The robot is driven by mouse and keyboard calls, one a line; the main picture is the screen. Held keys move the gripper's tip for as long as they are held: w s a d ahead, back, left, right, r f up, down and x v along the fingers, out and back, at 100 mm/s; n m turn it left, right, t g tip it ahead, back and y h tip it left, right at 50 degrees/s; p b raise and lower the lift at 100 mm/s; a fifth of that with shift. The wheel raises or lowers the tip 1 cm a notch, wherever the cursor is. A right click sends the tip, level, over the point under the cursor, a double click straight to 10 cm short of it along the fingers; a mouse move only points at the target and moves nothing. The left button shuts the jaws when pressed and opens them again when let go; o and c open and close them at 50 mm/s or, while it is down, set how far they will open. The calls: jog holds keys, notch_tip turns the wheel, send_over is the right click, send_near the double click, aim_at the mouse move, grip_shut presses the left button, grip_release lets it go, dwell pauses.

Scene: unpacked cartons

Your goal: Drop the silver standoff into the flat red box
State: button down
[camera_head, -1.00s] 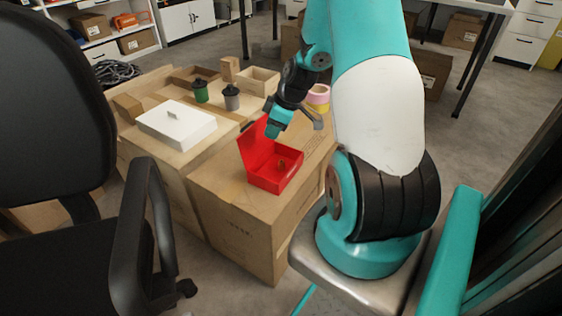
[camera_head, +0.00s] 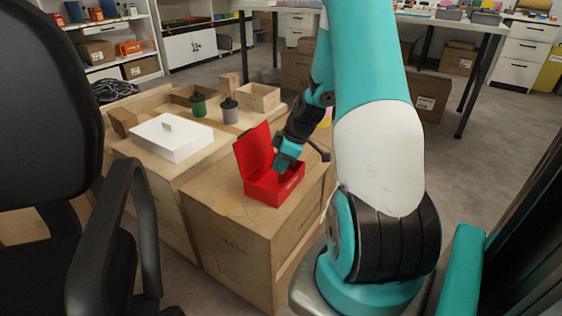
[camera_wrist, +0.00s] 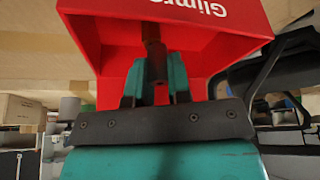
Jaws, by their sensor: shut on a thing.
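The flat red box (camera_head: 268,191) stands open on a large carton, its lid (camera_head: 254,150) raised at the left. In the wrist view its red wall with white lettering (camera_wrist: 205,14) fills the top. My gripper (camera_head: 281,174) is lowered at the box opening. In the wrist view my gripper (camera_wrist: 157,80) has its two teal fingers shut on a slim upright post, the standoff (camera_wrist: 154,55). It looks dark and reddish here, so its silver colour cannot be confirmed. The head view hides it behind the gripper and box wall.
The carton top (camera_head: 215,195) is clear left of the box. A white box (camera_head: 172,138), a green canister (camera_head: 198,106), a grey canister (camera_head: 229,111) and an open wooden tray (camera_head: 258,97) stand behind. A black chair (camera_head: 60,120) is at the left.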

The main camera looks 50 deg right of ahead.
jog(key=c, duration=1)
grip_release()
jog(key=shift+r, duration=0.1)
jog(key=p+v, duration=0.6)
jog(key=v, duration=1.1)
jog(key=shift+s+d+r, duration=0.1)
